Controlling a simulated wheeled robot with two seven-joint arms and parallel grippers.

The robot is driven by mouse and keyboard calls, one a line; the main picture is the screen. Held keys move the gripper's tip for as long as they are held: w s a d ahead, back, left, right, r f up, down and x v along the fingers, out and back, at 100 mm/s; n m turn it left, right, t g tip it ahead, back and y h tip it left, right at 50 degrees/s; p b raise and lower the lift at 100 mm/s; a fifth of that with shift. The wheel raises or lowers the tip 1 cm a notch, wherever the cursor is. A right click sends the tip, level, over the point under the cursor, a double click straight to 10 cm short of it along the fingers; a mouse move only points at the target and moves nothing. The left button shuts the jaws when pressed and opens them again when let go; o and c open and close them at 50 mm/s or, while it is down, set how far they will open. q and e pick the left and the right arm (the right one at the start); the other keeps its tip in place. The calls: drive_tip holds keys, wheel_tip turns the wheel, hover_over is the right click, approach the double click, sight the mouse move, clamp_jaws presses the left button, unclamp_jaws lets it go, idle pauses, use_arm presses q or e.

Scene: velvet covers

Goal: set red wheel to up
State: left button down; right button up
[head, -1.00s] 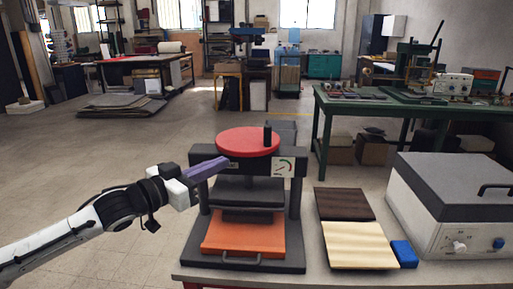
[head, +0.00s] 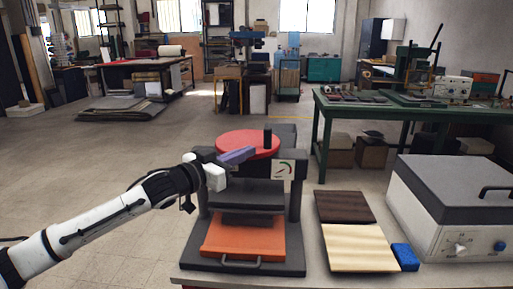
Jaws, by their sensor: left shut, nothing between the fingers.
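The red wheel (head: 236,140) lies flat on top of a black press (head: 295,205) on the near bench. A black upright knob (head: 267,139) stands at the wheel's right edge. A small dial (head: 284,169) with a green and red arc sits on the press front below the knob. An orange tray (head: 225,238) with a handle is in the press's base. My left gripper (head: 250,151) is shut and empty, its purple fingers over the wheel's front edge, with the tips just left of the knob. I cannot tell whether they touch the wheel. My right gripper is not in view.
A dark board (head: 343,206), a pale board (head: 357,249) and a blue block (head: 405,257) lie right of the press. A grey-lidded machine (head: 450,200) stands at the far right. A green table (head: 400,108) is behind.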

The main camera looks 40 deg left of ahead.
sight(267, 144)
use_arm(q)
drive_tip(key=w, duration=0.3)
drive_tip(key=shift+d+r+p, duration=0.15)
drive_tip(key=shift+p, duration=0.15)
drive_tip(key=shift+w+d, duration=0.15)
drive_tip(key=shift+w, duration=0.7)
drive_tip(key=shift+w+d+p, duration=0.1)
drive_tip(key=shift+w+p, duration=0.05)
drive_tip(key=shift+p, duration=0.4)
drive_tip(key=shift+w+d+p, duration=0.25)
drive_tip(key=shift+w+p, duration=0.25)
drive_tip(key=shift+w, duration=0.2)
drive_tip(key=shift+a, duration=0.1)
